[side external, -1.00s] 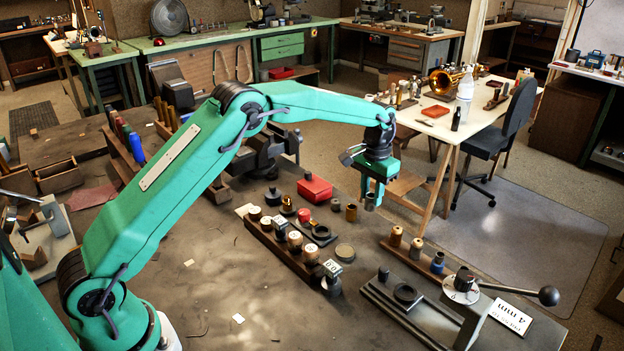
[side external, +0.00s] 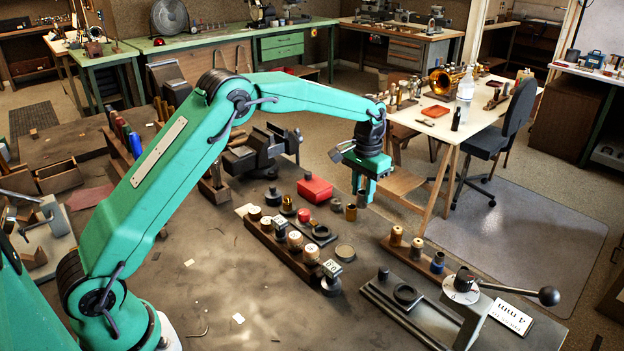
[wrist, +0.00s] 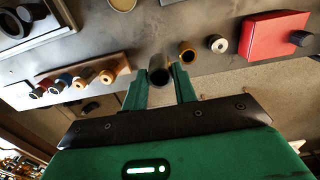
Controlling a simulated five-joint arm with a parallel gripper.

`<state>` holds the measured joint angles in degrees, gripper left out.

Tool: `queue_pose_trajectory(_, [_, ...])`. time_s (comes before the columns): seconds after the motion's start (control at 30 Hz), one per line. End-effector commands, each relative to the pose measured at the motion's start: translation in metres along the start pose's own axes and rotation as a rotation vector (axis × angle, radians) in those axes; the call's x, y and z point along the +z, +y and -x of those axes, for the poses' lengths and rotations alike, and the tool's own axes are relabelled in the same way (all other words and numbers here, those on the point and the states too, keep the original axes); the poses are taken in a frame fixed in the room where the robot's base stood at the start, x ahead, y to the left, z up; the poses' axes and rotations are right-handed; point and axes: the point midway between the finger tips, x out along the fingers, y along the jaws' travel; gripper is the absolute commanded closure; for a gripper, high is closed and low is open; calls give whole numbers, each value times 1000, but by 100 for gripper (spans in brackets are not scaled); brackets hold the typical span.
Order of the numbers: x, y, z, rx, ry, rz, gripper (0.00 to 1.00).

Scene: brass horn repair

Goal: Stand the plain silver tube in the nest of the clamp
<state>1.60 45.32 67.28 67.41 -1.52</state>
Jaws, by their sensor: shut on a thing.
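My gripper (side external: 363,189) is shut on the plain silver tube, which looks grey and points down below the jaws in the side view (side external: 361,205). In the wrist view the tube (wrist: 158,70) sits between the two green fingers, its dark open end showing. The clamp (side external: 379,298) lies at the lower right, with a dark ring-shaped nest (side external: 407,294), a dial and a ball-ended lever. The nest looks empty. The tube is behind and to the left of the clamp, apart from it, near a brass-rimmed tube (side external: 351,212).
A red box (side external: 315,188), a small grey cylinder (side external: 335,204), a flat round tin (side external: 345,253) and a row of labelled pieces (side external: 295,240) stand to the left. The bench front is mostly clear.

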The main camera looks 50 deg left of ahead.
Motion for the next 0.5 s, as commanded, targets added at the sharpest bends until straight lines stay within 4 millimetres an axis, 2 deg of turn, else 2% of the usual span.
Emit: queue_pose_trajectory(0.5, [71, -39, 3, 0, 1, 2, 96])
